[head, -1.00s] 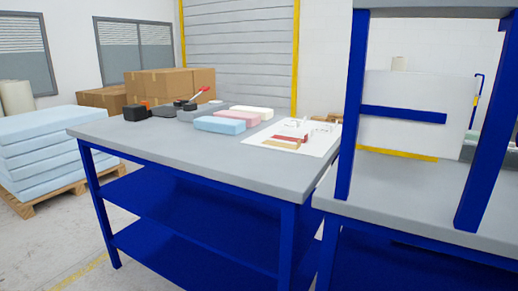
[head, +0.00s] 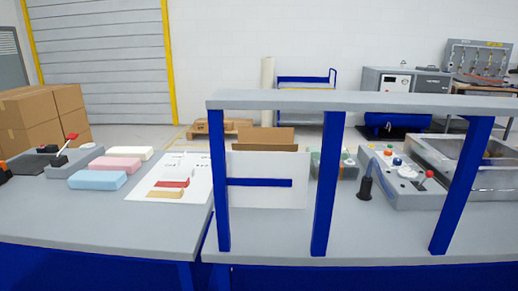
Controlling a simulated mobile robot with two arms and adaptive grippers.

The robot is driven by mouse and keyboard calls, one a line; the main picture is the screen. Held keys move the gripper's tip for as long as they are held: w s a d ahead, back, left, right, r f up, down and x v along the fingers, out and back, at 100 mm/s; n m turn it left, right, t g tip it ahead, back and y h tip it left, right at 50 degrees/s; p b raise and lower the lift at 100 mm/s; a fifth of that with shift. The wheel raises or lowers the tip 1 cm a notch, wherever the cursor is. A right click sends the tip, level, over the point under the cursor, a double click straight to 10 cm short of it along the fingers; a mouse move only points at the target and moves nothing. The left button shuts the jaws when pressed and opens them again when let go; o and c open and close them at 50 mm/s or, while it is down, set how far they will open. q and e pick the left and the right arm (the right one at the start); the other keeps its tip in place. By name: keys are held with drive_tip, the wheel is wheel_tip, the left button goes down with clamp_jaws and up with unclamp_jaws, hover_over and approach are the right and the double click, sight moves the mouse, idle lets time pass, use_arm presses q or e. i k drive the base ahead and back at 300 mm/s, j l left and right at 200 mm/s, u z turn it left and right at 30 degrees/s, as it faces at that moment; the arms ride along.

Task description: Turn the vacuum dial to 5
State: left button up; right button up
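A grey control box (head: 408,190) stands on the right workbench in the head view. It carries several small coloured buttons or knobs and a red-topped lever (head: 427,178). A vacuum dial and its numbers are too small to make out. A black handle on a blue hose (head: 365,188) stands at the box's left front.
A blue-post frame with a grey top shelf (head: 350,100) stands between me and the control box. Blue, pink and white foam blocks (head: 97,179) and a sheet with samples (head: 170,180) lie on the left bench. Bare bench top (head: 285,233) shows in front.

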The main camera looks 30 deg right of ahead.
sight(397, 162)
drive_tip(key=z, duration=1.8)
